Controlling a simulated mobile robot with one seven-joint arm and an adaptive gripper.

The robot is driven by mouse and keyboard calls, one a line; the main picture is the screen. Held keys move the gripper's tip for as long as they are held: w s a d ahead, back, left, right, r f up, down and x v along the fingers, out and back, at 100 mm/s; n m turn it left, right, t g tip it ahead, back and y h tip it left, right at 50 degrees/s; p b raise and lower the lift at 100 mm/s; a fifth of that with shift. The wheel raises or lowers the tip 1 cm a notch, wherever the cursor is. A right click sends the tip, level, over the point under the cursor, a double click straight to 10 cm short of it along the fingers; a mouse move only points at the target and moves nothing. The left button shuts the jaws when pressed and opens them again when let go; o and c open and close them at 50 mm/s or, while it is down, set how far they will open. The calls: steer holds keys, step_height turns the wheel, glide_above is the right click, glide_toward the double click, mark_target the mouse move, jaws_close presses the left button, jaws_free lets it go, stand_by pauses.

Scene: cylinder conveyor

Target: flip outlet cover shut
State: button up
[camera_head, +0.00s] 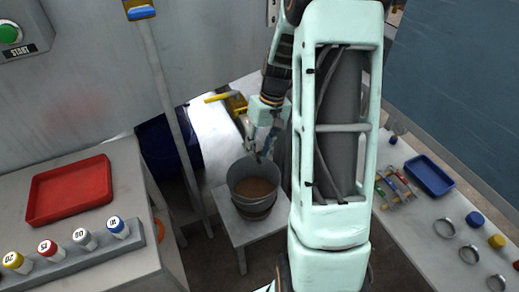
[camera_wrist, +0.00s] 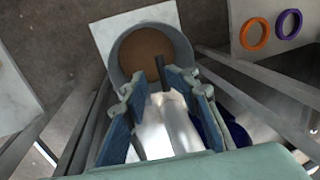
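My gripper (camera_head: 256,145) reaches down just above the grey bucket (camera_head: 240,188), in front of the pale chute area (camera_head: 213,135). In the wrist view my gripper (camera_wrist: 155,85) has its two blue-padded fingers spread apart. A shiny metal surface (camera_wrist: 168,130) shows between the fingers, with a thin dark bar (camera_wrist: 159,72) near the tips. I cannot tell whether this bar or surface is the outlet cover, or whether a finger touches it. A yellow handle (camera_head: 218,97) sticks out behind my gripper.
The bucket holds brown material and stands on a small grey stool (camera_head: 225,212). A metal post (camera_head: 172,100) stands left of it. A red tray (camera_head: 70,189) lies on the left bench. A blue tray (camera_head: 430,175) and several rings lie on the right table.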

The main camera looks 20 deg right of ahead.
step_height(320, 180, up, 12)
steer(key=d, duration=0.2)
steer(key=shift+d, duration=0.15)
steer(key=shift+f, duration=0.2)
stand_by(0.4)
